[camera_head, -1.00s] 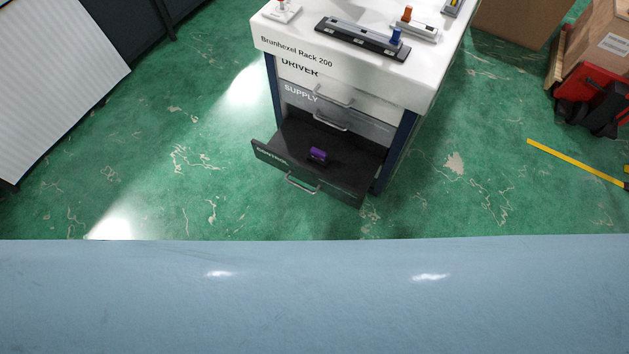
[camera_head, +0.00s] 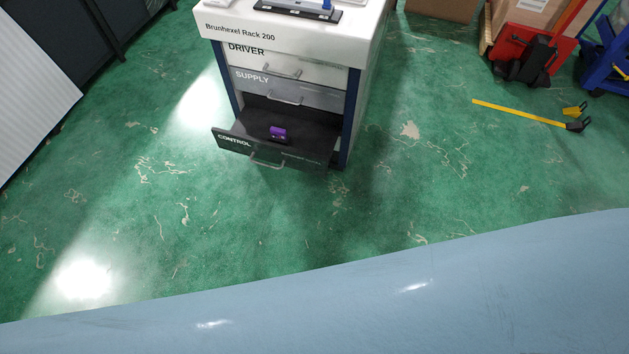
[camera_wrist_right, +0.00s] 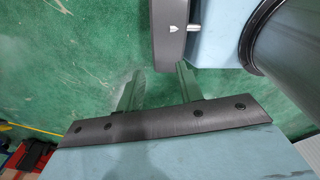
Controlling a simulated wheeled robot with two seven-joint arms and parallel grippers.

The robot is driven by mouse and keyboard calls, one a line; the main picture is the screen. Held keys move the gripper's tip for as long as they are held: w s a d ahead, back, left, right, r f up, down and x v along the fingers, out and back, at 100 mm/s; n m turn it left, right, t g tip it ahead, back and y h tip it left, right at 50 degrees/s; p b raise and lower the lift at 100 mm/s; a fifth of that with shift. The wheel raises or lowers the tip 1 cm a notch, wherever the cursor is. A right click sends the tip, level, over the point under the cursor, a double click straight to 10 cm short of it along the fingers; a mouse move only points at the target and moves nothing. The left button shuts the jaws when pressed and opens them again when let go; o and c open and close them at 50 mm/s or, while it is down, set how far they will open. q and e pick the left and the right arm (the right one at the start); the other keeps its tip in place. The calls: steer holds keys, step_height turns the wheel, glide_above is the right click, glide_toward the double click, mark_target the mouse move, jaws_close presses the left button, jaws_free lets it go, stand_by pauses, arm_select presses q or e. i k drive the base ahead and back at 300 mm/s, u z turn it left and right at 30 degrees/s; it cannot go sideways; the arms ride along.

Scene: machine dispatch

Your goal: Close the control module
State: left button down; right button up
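The control module is the lowest drawer (camera_head: 232,146) of the Brunhexel Rack 200, labelled CONTROL. It is pulled out toward me, with a bar handle (camera_head: 267,163) on its dark front. A small purple item (camera_head: 278,132) sits inside it. The supply drawer (camera_head: 315,94) and driver drawer (camera_head: 318,75) above look shut. My right gripper (camera_wrist_right: 160,84) shows in the right wrist view with its two fingers apart, nothing between them and green floor beyond. It is away from the drawer. My left gripper is in neither view.
The rack's white top (camera_head: 362,30) carries blue and black parts. Green floor (camera_head: 400,190) is clear in front and to the right. Dark cabinets (camera_head: 95,25) stand at left.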

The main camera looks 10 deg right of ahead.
mark_target(313, 134)
steer(key=z, duration=0.65)
steer(key=i, duration=0.9)
steer(key=u, duration=0.3)
